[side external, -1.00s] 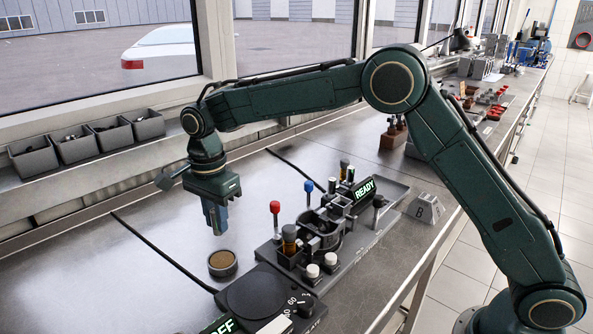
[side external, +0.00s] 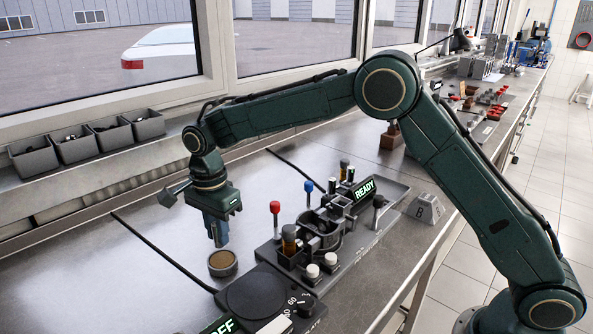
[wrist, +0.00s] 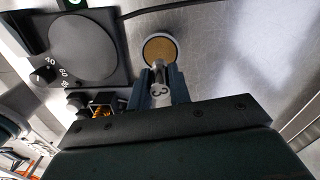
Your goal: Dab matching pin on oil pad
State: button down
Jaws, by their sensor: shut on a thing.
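The oil pad (side external: 222,264) is a small round dark-rimmed dish with a brown face, lying on the steel bench. It also shows in the wrist view (wrist: 161,50), just beyond my fingertips. My gripper (side external: 219,243) points down just above the pad's far edge. In the wrist view its fingers (wrist: 157,76) are shut on a short metal pin (wrist: 159,92) whose end has a mark like a 3.
A dark hotplate unit (side external: 256,293) with a numbered dial is close in front of the pad. A fixture tray (side external: 375,232) with red and blue levers and a READY display stands to the right. Grey bins (side external: 145,125) line the window ledge. Bare bench lies left of the pad.

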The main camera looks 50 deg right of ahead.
jog(key=shift+f, duration=0.1)
jog(key=shift+f, duration=1.35)
jog(key=shift+f, duration=0.95)
dwell(1.8)
jog(key=shift+r, duration=3.55)
